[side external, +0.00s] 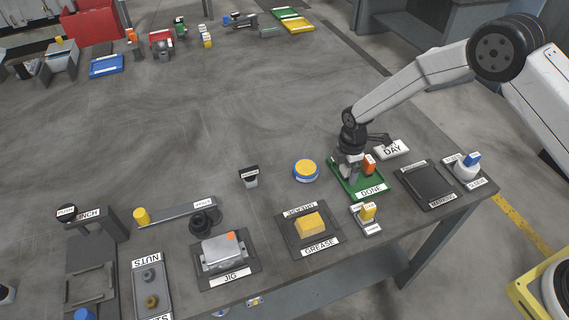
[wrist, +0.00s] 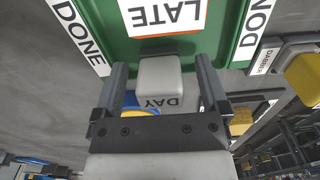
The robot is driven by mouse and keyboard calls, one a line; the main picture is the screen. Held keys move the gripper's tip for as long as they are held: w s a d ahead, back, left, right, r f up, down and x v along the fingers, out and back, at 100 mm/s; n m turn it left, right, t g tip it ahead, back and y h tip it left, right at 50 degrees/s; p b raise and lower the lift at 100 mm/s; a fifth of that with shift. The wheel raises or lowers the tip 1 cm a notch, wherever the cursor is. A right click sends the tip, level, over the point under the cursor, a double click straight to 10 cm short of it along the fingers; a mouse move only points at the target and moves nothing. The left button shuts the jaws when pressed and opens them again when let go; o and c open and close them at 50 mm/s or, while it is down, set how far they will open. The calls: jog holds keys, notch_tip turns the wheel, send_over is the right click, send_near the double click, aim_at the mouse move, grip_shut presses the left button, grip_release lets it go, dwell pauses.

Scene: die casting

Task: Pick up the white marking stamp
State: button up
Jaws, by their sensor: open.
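The white marking stamp (wrist: 160,78) is a pale block with "DAY" on its near face in the wrist view. It stands between the two fingers of my gripper (wrist: 162,68), which are open with one on each side. Small gaps seem to show; contact cannot be told. In the side external view my gripper (side external: 352,168) is low over the green DONE tray (side external: 373,195), and its fingers mostly hide the stamp. An orange block (side external: 369,164) is right beside the gripper.
A white "DAY" plate (side external: 392,150) lies behind the tray. A yellow-topped piece (side external: 368,212) stands in front, and a dark tray (side external: 428,185) is to the right.

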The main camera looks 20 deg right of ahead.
grip_shut()
dwell(0.3)
jog(key=shift+r, duration=0.15)
jog(key=shift+r, duration=0.5)
jog(key=s+d+r, duration=0.2)
jog(key=s+r, duration=0.9)
jog(key=s, duration=0.3)
jog(key=shift+d+r, duration=0.2)
jog(key=shift+r, duration=0.15)
jog(key=shift+w, duration=0.1)
